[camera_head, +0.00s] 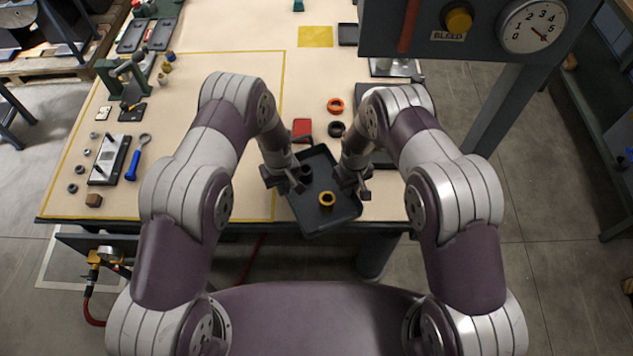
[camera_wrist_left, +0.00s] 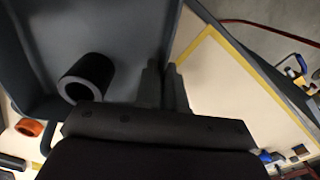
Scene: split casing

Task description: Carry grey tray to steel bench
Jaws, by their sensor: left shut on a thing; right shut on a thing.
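The dark grey tray (camera_head: 318,222) is at the front edge of the workbench in the head view, turned a little, between my two grippers. My left gripper (camera_head: 293,184) is shut on the tray's left wall. My right gripper (camera_head: 352,186) is shut on its right wall. In the left wrist view the tray (camera_wrist_left: 115,25) fills the upper left, with the black ring (camera_wrist_left: 87,77) inside and the fingers (camera_wrist_left: 165,85) at its wall. I cannot tell whether the tray touches the table. No steel bench is clearly identifiable.
The workbench (camera_head: 220,70) carries a blue wrench (camera_head: 137,160), a metal block plate (camera_head: 109,160), a red block (camera_head: 302,129) and an orange ring (camera_head: 335,105). A gauge panel (camera_head: 460,28) stands at the upper right. Open floor (camera_head: 560,200) lies to the right.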

